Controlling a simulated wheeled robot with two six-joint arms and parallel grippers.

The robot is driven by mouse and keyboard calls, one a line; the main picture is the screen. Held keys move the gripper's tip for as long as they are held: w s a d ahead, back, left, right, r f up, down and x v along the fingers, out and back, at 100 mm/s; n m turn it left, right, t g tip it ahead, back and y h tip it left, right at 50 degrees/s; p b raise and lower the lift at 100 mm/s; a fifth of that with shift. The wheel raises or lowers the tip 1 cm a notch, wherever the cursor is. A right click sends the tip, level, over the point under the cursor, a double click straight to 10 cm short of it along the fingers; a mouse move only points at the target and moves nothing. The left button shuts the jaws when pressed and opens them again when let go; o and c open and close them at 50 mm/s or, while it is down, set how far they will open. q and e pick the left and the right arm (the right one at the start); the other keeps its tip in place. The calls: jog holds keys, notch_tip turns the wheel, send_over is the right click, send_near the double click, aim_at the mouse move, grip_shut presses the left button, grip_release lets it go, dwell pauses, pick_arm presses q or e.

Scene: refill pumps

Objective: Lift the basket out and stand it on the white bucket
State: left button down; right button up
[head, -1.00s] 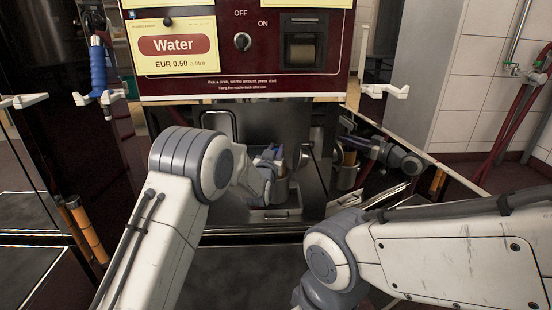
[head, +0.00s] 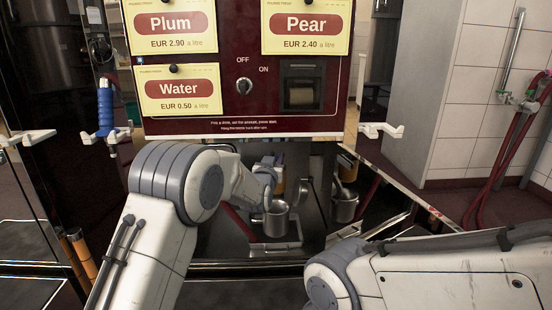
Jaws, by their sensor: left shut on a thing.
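A small round grey metal cup (head: 277,218), which looks like the basket, hangs upright in the lower bay of the drinks machine. My left gripper (head: 275,181) is just above it, shut on it, with the fingertips partly hidden by my own wrist. The cup's open rim faces up, and it looks clear of the bay floor, though the exact gap cannot be told. I do not see the white bucket. My right arm crosses the lower right of the view, and its gripper is out of view.
The machine's front panel (head: 228,125) overhangs the bay. A second metal cup shape (head: 345,206) at right may be a reflection in the shiny side panel. White brackets (head: 381,130) stick out beside the panel. A blue-handled nozzle (head: 105,108) hangs at left.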

pick_arm(q)
jog(key=shift+f+b, duration=1.2)
jog(key=shift+f, duration=0.65)
jog(key=d+b+v, duration=0.3)
jog(key=v, duration=1.2)
jog(key=shift+s+d, duration=0.5)
jog(key=shift+s, duration=0.15)
